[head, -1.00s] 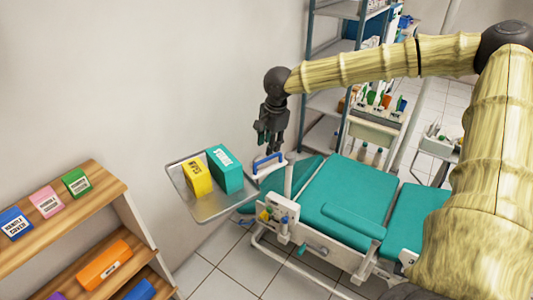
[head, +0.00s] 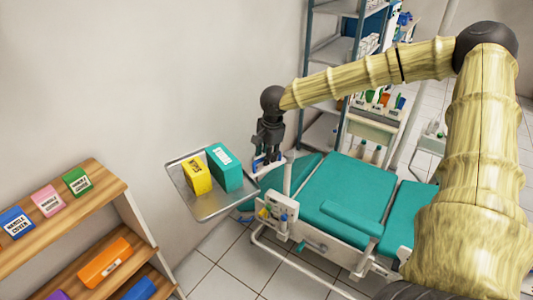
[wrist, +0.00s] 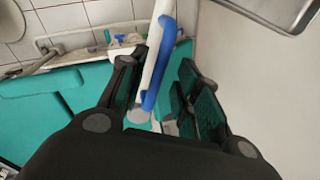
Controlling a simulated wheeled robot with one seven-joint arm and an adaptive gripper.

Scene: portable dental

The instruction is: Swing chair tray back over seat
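The metal chair tray (head: 212,214) hangs out to the left of the teal dental chair (head: 352,184), clear of its seat. A yellow box (head: 196,178) and a teal box (head: 223,169) stand on it. Its blue and white handle (wrist: 164,52) is at the tray's right side, by the chair's post. My gripper (head: 267,156) points down at the handle and partly hides it. In the wrist view my gripper (wrist: 155,88) has its fingers apart, one on each side of the handle. A clear closed grip does not show. The tray corner (wrist: 292,8) shows at upper right.
A wooden shelf (head: 75,215) with several coloured boxes stands at lower left. A wall runs behind the tray. A metal rack (head: 310,70) and a supply cart (head: 372,128) stand behind the chair. Tiled floor is open between shelf and chair.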

